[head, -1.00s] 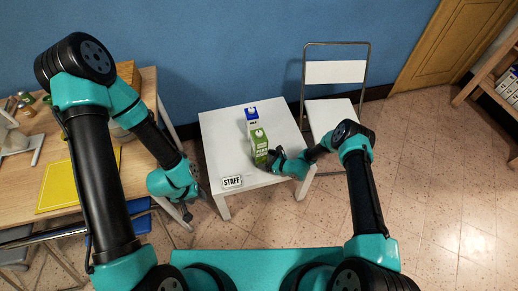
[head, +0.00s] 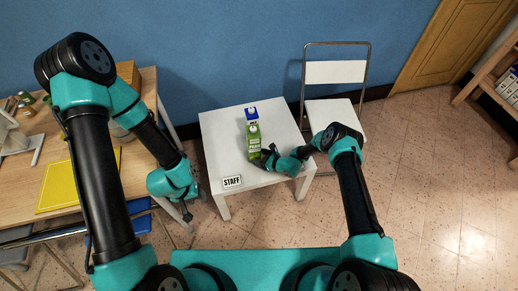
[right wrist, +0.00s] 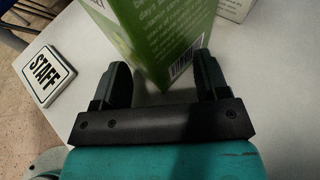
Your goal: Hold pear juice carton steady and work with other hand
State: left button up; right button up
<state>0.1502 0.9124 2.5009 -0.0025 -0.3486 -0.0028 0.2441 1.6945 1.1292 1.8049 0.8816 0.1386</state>
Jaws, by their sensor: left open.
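The green pear juice carton (head: 254,142) stands on the white table, in front of a blue-topped white carton (head: 251,113). In the right wrist view, the lower corner of the green carton (right wrist: 158,40) points towards my palm, between the spread fingers. My right gripper (head: 266,157) is open low at the carton's near right side; its fingers (right wrist: 160,80) are wide apart, and I cannot tell whether one touches the carton. My left gripper (head: 187,213) is open and empty, left of the white table and away from the cartons.
A chair (head: 333,110) stands behind right. A wooden desk (head: 35,165) is at the left. The table's left part is clear.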

grip_shut()
dwell(0.4)
jog(key=c, duration=1.2)
grip_release()
jog(key=o, duration=1.6)
pick_arm(q)
jog(key=shift+o, duration=0.4)
